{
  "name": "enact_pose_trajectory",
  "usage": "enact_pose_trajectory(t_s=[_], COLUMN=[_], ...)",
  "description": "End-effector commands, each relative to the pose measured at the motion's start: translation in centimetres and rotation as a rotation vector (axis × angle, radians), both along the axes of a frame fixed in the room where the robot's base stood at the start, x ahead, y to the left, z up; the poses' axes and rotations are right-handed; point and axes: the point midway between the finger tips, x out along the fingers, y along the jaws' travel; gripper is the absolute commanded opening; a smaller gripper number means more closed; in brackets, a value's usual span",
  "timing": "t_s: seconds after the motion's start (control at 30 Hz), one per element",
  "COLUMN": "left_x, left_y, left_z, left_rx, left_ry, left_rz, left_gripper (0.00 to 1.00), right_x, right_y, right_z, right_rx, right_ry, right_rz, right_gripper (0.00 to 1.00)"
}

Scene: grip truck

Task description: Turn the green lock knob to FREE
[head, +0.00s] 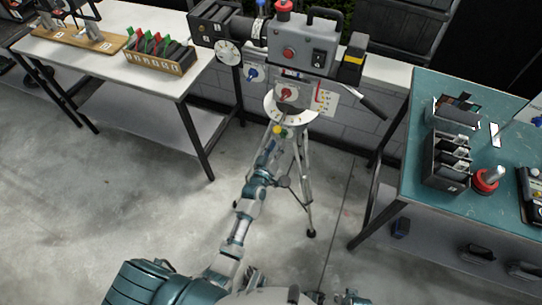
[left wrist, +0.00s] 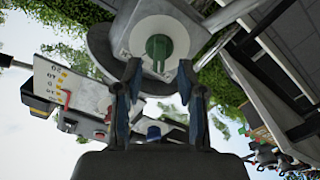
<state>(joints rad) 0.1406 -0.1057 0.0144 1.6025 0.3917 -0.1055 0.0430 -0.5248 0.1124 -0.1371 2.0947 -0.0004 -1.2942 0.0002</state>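The green lock knob (left wrist: 158,48) shows in the left wrist view, on a pale round disc (left wrist: 150,28) on the underside of the tripod head. Its grip part stands roughly upright in that picture; I cannot read any FREE mark. My left gripper (left wrist: 160,74) is open, its fingertips apart on either side of the knob's lower part, with gaps visible. I cannot tell how far the tips are from the knob in depth. In the head view my left gripper (head: 274,140) is below the tripod head (head: 288,108). My right gripper is not in view.
The camera rig (head: 303,50) stands on the tripod (head: 304,180). A white table (head: 110,68) at left holds a slotted rack (head: 158,60). A teal table (head: 405,165) at right holds a black organiser (head: 446,160). The floor between the tables is mostly clear.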

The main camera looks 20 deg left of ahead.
Motion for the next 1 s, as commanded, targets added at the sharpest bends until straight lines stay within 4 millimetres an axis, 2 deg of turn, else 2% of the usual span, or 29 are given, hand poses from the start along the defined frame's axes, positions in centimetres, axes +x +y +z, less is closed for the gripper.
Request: enact_pose_trajectory(t_s=[0.03,0.2,0.4,0.57,1.0], left_x=[-1.4,-5.0,-7.6,-8.2,-8.1], left_y=[0.1,0.2,0.3,0.3,0.3], left_z=[-0.2,-0.1,-0.1,0.0,0.0], left_rx=[0.000,0.002,0.002,0.001,0.001], left_ry=[0.001,0.000,-0.001,-0.003,-0.002], left_rz=[0.000,0.001,0.002,0.002,0.001], left_gripper=[0.40,0.40,0.40,0.40,0.40], right_x=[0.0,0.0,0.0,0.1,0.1], right_y=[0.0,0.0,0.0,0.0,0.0], right_z=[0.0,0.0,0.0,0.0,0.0], right_rx=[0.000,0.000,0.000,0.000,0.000], right_ry=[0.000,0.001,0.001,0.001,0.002], right_rz=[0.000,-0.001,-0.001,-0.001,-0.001], right_gripper=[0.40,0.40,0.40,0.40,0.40])
